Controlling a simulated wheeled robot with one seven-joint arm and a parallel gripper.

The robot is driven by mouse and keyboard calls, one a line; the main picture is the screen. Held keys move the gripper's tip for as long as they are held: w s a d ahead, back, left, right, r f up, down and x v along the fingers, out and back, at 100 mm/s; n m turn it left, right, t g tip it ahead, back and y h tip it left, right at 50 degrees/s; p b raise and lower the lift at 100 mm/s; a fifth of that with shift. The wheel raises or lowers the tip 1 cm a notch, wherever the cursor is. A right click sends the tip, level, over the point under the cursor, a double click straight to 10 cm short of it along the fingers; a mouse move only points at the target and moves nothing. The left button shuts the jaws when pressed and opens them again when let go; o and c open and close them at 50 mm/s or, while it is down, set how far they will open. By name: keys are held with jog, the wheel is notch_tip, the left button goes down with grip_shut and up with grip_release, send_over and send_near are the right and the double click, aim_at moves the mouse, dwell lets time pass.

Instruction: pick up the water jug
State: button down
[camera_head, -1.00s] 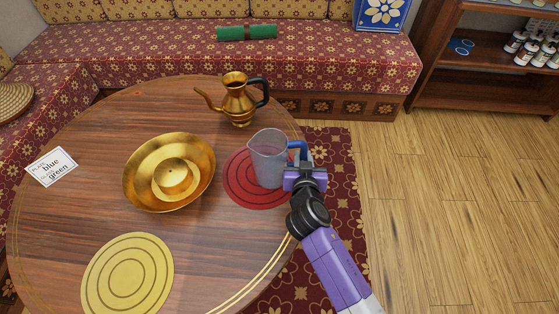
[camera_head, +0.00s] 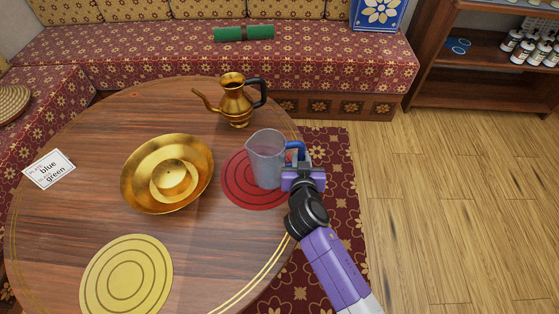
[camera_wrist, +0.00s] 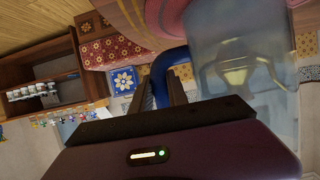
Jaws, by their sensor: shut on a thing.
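The water jug (camera_head: 265,160) is a clear grey, see-through pitcher with a blue handle (camera_head: 296,148). It is upright over the red round mat (camera_head: 243,187); I cannot tell whether its base touches the mat. My gripper (camera_head: 300,168) is at the jug's right side, shut on the blue handle. In the wrist view the blue handle (camera_wrist: 168,66) runs between my two fingers (camera_wrist: 163,92), and the clear jug body (camera_wrist: 238,70) fills the right side. My gripper hides the lower handle in the head view.
A brass ewer (camera_head: 237,104) with a black handle stands behind the jug. A wide brass basin (camera_head: 140,195) is left of it. A yellow round mat (camera_head: 127,275) lies at the front and a printed card (camera_head: 48,168) at the far left of the round wooden table (camera_head: 75,215).

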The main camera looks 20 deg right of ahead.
jog(key=shift+r, duration=0.25)
notch_tip(320, 180, up, 20)
jog(key=p, duration=0.2)
jog(key=shift+f, duration=0.2)
dwell(1.0)
dwell(0.4)
jog(key=c, duration=2)
grip_release()
grip_shut()
jog(key=shift+r, duration=0.1)
